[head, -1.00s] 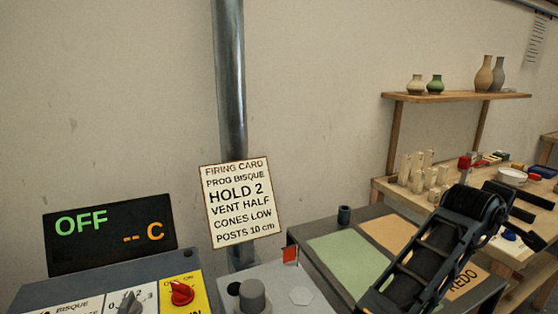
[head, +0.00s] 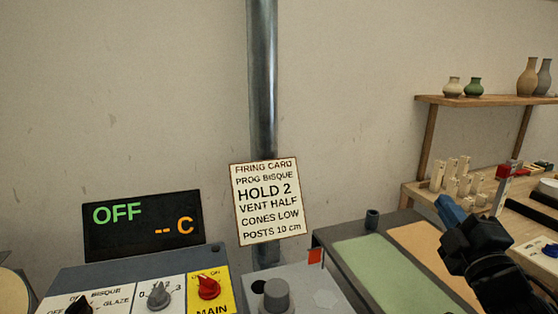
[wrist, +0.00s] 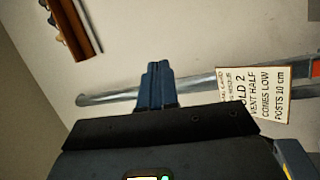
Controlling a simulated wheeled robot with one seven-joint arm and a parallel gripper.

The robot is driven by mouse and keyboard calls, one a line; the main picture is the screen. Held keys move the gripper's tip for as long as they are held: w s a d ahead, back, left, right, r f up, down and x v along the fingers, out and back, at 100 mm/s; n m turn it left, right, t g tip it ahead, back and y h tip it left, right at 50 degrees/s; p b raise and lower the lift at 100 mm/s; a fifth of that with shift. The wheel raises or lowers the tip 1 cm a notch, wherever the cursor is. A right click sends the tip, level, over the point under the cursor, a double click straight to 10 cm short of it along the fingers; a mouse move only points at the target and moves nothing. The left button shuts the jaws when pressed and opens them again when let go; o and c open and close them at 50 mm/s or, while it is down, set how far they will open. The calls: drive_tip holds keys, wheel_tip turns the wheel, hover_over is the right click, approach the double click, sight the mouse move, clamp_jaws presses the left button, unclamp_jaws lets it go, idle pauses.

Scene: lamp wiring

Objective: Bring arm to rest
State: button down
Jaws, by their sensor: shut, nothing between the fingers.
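My gripper (head: 449,211) is at the right of the head view, raised in front of the green and tan mats. Its blue fingers are together with nothing between them and point up and to the left. In the wrist view the shut fingers (wrist: 158,70) point toward the wall and the metal pipe, touching nothing that I can make out. My dark wrist and arm run down to the lower right corner of the head view.
A control panel (head: 140,265) with a display reading OFF stands at the lower left. A firing card (head: 267,201) hangs by a vertical pipe (head: 262,90). A green mat (head: 385,270) lies on the bench. A shelf (head: 490,100) with vases and a table with cream posts (head: 458,175) are at right.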

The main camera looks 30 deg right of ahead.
drive_tip(key=s+a+f+y, duration=0.3)
drive_tip(key=a+f+y, duration=0.3)
drive_tip(key=a+f, duration=0.3)
drive_tip(key=s+a+f+m+g+y, duration=0.1)
drive_tip(key=s+a+f+m+y, duration=0.1)
drive_tip(key=s+a, duration=0.7)
drive_tip(key=s+a+f+m+g+y, duration=0.1)
drive_tip(key=s+a+f+m+y, duration=0.2)
drive_tip(key=s+a+m, duration=0.3)
drive_tip(key=s+a+y, duration=0.1)
drive_tip(key=s+a, duration=0.3)
drive_tip(key=a, duration=0.2)
drive_tip(key=shift+f, duration=0.35)
